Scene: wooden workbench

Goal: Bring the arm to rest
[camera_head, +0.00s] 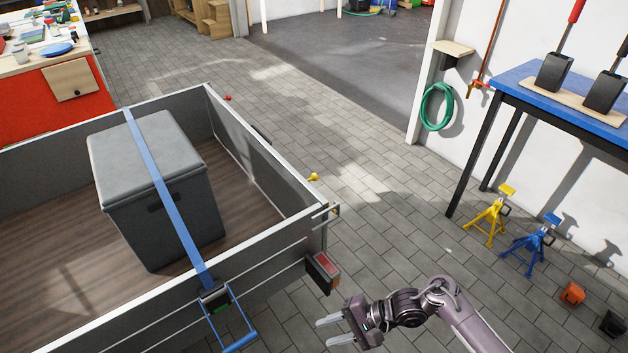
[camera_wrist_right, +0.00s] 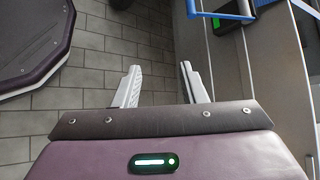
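My right gripper (camera_head: 330,332) is at the bottom centre of the head view, beside the corner of a grey trailer (camera_head: 269,308). Its two fingers are apart with nothing between them. In the right wrist view the open fingers (camera_wrist_right: 160,85) show over grey floor bricks. The trailer's side stands at the right of that view. My right arm comes in from the bottom right of the head view. My left gripper is not seen in either view.
A dark grey box (camera_head: 160,205) stands in the trailer under a blue strap (camera_head: 170,200) with a ratchet (camera_head: 215,297). A red tail light (camera_head: 322,270) juts out near my right gripper. Yellow (camera_head: 488,222) and blue (camera_head: 532,243) jack stands are at right. The floor between is clear.

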